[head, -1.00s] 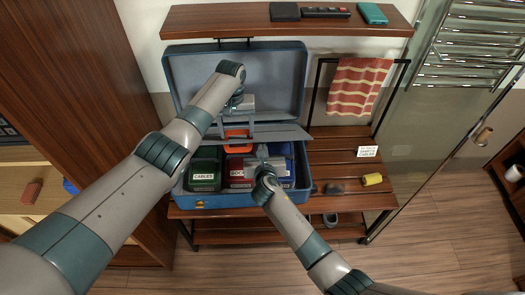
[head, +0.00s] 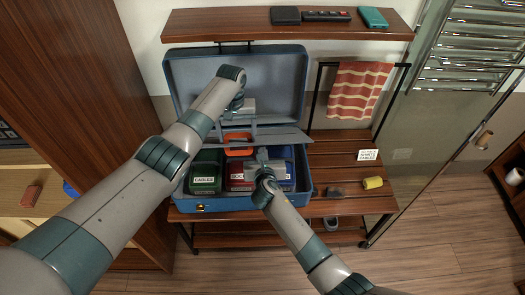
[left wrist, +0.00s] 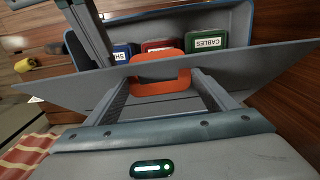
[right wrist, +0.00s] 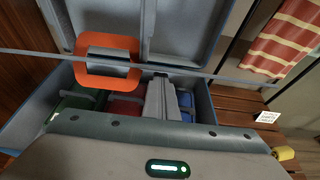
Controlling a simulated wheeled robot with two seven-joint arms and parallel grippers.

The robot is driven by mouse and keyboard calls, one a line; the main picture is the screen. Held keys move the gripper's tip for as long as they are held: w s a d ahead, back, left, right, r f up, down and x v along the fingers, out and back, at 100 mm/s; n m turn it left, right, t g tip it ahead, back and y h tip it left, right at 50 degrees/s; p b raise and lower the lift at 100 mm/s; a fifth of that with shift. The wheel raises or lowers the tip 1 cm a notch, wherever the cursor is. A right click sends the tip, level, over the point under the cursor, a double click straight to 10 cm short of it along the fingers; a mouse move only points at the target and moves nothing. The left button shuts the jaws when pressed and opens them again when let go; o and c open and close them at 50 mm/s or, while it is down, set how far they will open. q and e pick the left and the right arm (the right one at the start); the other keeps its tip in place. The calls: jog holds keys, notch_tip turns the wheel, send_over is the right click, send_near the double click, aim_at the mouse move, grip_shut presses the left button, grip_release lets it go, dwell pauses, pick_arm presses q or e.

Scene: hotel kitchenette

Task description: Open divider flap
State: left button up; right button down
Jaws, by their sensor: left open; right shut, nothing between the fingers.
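An open blue case (head: 310,178) stands on a slatted wooden bench. Its grey divider flap (head: 290,137) spans the case, tilted up above the compartments. An orange pull (head: 238,137) sits on the flap; it also shows in the left wrist view (left wrist: 160,86) and right wrist view (right wrist: 123,45). My left gripper (left wrist: 163,80) is open, its fingers spread on either side of the orange pull. My right gripper (head: 262,156) is shut and empty, low over the case's right half beneath the flap. Whether its tip touches the flap I cannot tell.
Green (head: 205,172), red (head: 237,175) and blue (head: 283,170) labelled pouches lie in the case. A yellow roll (head: 373,183) and a white card (head: 368,155) are on the bench at right. A shelf (head: 220,22) hangs above; a red towel (head: 360,90) hangs behind.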

pick_arm(q)
jog(key=shift+s+d, duration=0.1)
jog(key=shift+d, duration=0.05)
jog(key=shift+r, duration=0.55)
notch_tip(320, 180, up, 11)
dwell(0.3)
jog(key=shift+a+f, duration=0.1)
jog(key=shift+a, duration=0.1)
